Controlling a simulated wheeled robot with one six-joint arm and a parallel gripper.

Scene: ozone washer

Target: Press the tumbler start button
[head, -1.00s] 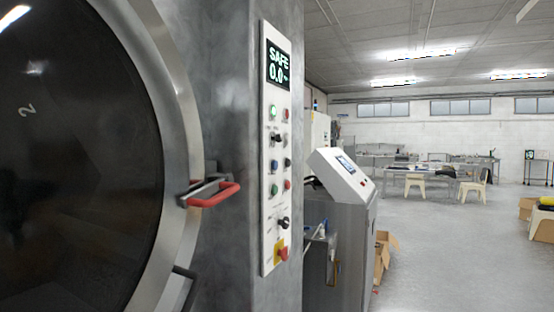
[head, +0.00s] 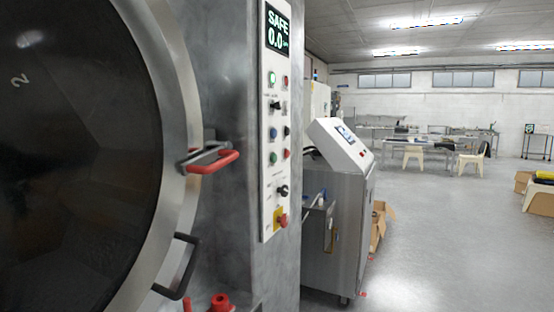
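The control panel (head: 265,215) is a tall white strip on the grey metal housing of the tumbler. Its display (head: 278,29) at the top reads "SAFE 0.0". Below it are a lit green button (head: 271,78), a red button (head: 285,82), a black switch (head: 274,105), a blue button (head: 273,132), a lower green button (head: 272,157), a black knob (head: 282,191) and a red mushroom button (head: 281,221) on yellow. The small labels are too blurred to read. The round dark tumbler door (head: 75,150) fills the left side. My gripper is not in view.
A red-grip door handle (head: 212,160) and a black handle (head: 182,268) stick out beside the panel. A red fitting (head: 220,303) shows at the bottom. A steel console (head: 338,225) stands to the right, with a cardboard box (head: 381,225) behind. Open floor lies further right.

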